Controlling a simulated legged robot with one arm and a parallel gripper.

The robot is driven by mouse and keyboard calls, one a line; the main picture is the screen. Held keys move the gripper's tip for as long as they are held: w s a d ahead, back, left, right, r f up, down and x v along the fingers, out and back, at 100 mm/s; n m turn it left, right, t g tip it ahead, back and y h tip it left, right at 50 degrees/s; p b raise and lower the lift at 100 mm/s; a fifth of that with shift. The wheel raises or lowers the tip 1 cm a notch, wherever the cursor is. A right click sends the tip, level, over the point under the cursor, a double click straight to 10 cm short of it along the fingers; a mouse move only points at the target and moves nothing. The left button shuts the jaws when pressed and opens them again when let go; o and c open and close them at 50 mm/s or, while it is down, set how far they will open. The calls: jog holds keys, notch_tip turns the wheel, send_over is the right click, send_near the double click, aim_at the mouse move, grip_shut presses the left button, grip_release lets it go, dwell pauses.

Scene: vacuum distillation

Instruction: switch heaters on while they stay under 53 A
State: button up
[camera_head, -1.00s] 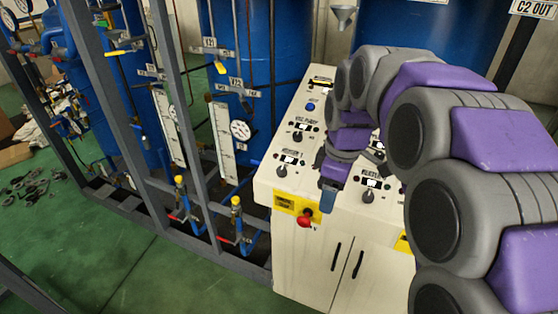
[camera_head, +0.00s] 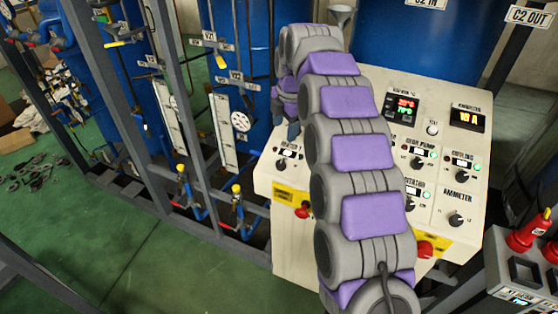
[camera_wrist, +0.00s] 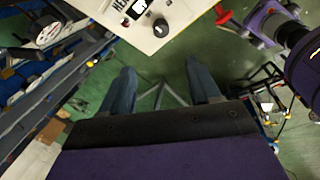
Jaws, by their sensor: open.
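The control panel (camera_head: 470,170) shows partly behind my arm. A heater knob (camera_head: 281,164) sits at its front left corner, with a small lit display (camera_head: 288,153) above it. In the wrist view, a black knob (camera_wrist: 160,27) beside a label starting "HE" lies just beyond the fingertips. The ammeter display (camera_head: 467,118) is lit; its digits look like 18 or 19 A but are blurred. An ammeter knob (camera_head: 456,219) is at lower right. My gripper (camera_head: 290,130) is above the left edge of the panel; in the wrist view its fingers (camera_wrist: 160,68) are apart and empty. My arm hides the panel's middle.
A red stop button (camera_head: 303,210) on a yellow plate is on the cabinet front; another red button (camera_head: 425,249) is to the right. Grey frame posts (camera_head: 180,110) with valves and gauges stand left. Green floor (camera_head: 120,260) is open at left front.

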aim_at(279, 164)
jog(key=f, duration=0.5)
jog(key=w+a+f, duration=0.1)
jog(key=f, duration=0.4)
jog(key=w+f, duration=0.1)
jog(key=f, duration=0.5)
jog(key=shift+a+f, duration=0.1)
jog(key=shift+a, duration=0.2)
jog(key=shift+c, duration=0.3)
jog(key=c, duration=1)
jog(key=shift+o, duration=0.2)
